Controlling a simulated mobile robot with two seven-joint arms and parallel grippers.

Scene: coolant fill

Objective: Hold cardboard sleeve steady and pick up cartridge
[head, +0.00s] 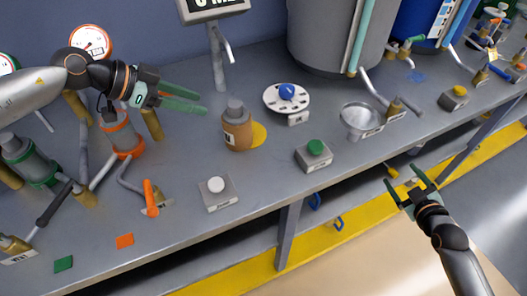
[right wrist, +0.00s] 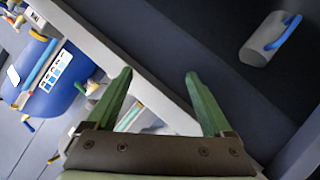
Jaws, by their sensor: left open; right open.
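A brown cardboard sleeve (head: 238,137) stands upright on the grey bench in the head view, on a yellow round spot. A grey cartridge (head: 235,110) shows its capped top above the sleeve; its lower part is hidden inside. My left gripper (head: 204,103) is open and empty, to the upper left of the sleeve, its fingers pointing right, apart from it. My right gripper (head: 402,176) is open and empty, in front of the bench edge at the right, far from the sleeve. Its green fingers (right wrist: 158,76) also show in the right wrist view, with nothing between them.
A white dial with a blue knob (head: 287,92), a funnel (head: 360,117), a green-button box (head: 315,151) and a white-button box (head: 217,190) stand around the sleeve. Pipes and an orange-handled valve (head: 151,196) crowd the left. A grey cylinder with a blue handle (right wrist: 262,50) sits under the bench.

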